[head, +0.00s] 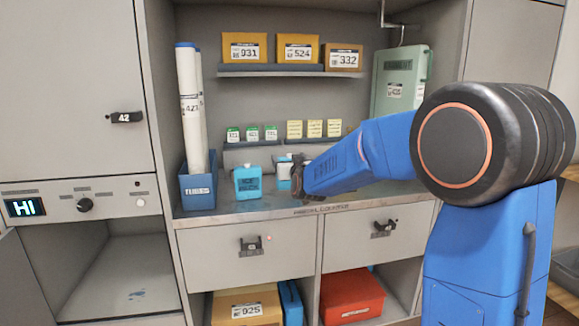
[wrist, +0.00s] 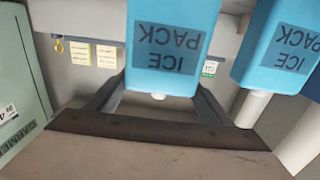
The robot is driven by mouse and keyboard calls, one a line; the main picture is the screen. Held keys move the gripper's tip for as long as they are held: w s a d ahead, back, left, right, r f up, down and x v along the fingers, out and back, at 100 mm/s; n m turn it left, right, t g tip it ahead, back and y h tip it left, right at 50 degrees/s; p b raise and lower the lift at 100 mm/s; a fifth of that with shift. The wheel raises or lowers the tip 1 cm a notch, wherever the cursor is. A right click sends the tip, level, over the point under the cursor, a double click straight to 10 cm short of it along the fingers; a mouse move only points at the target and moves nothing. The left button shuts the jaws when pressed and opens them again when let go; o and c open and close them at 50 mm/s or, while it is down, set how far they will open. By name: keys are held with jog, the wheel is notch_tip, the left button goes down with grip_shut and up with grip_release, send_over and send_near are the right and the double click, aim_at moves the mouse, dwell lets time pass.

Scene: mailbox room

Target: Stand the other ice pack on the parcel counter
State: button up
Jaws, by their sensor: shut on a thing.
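One light-blue ice pack (head: 248,183) stands upright on the parcel counter (head: 300,209), beside the tube bin; it also shows at the right of the wrist view (wrist: 280,45). The other ice pack (head: 284,171) is just right of it in the head view, partly hidden by my gripper (head: 294,172). In the wrist view, which is upside down, this ice pack (wrist: 170,45) lies between the fingers of my gripper (wrist: 160,88), its white cap toward my palm. My gripper is shut on it. Its base is out of the wrist view, so contact with the counter cannot be told.
A blue bin (head: 199,190) with tall white tubes stands at the counter's left. A green case (head: 401,78) hangs at the right. A shelf (head: 290,71) with parcels is above. Small tags line the back ledge. Bare counter shows along the front edge.

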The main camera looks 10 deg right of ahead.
jog(key=shift+f, duration=1.1)
jog(key=shift+f, duration=0.1)
jog(key=o, duration=1.7)
jog(key=shift+s, duration=0.45)
jog(key=s+d+f+g, duration=0.2)
jog(key=s+f+g, duration=0.2)
jog(key=s, duration=1.4)
jog(key=s+d+f+g, duration=0.2)
jog(key=s+f+g, duration=0.2)
jog(key=s, duration=1.5)
jog(key=s+d+f+g, duration=0.3)
jog(key=s+f+g, duration=0.2)
jog(key=s, duration=1.4)
notch_tip(320, 180, down, 2)
jog(key=shift+d+f, duration=0.1)
jog(key=shift+f, duration=0.15)
